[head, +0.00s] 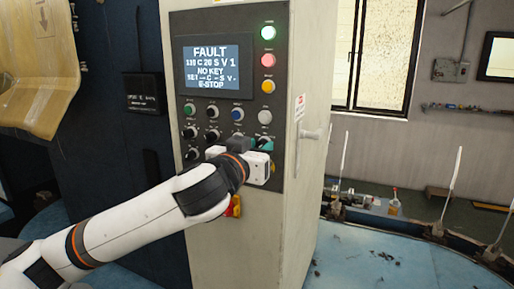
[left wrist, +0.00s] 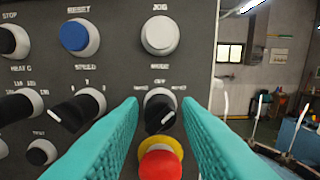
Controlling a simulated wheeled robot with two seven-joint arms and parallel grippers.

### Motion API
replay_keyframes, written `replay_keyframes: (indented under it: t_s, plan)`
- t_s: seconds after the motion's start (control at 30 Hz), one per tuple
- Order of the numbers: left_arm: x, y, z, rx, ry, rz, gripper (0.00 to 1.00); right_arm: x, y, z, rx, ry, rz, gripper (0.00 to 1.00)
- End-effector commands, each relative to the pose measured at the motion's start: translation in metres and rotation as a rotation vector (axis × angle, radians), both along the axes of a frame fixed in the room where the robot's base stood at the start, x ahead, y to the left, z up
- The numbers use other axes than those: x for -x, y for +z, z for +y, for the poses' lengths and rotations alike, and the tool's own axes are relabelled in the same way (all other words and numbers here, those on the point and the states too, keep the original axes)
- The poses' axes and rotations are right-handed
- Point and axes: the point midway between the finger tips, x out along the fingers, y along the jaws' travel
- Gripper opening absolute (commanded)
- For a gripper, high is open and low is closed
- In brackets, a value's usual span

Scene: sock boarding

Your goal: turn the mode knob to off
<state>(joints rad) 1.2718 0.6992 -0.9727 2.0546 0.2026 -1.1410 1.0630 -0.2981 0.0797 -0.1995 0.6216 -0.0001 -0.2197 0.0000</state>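The mode knob (left wrist: 158,113) is a black knob on a light round base under the label MODE in the left wrist view. In the head view my left gripper (head: 258,146) is at the lower right of the control panel (head: 215,105) and hides the mode knob. My right gripper is in neither view.
A red button on a yellow ring (left wrist: 160,162) sits just below the knob, between the fingers. A speed knob (left wrist: 78,108) is to its left and a white jog button (left wrist: 160,35) above. The panel display (head: 213,67) reads FAULT, NO KEY, E-STOP.

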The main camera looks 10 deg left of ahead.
Motion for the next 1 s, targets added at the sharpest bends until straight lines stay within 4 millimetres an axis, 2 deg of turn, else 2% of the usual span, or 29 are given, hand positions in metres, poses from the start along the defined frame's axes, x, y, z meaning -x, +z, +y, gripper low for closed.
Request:
replay_keyframes:
  t_s: [0.03,0.17,0.57,1.0]
  plan:
    - [0.0,0.0,0.0,0.0,0.0,0.0,0.22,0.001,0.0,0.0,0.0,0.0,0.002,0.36]
    - [0.0,0.0,0.0,0.0,0.0,0.0,0.01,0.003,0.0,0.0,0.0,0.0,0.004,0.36]
    - [0.0,-0.003,0.0,0.08,-0.001,0.018,0.0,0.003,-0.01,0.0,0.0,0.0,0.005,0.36]
    - [0.0,-0.004,0.0,0.421,-0.002,0.086,0.0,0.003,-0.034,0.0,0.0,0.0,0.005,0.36]
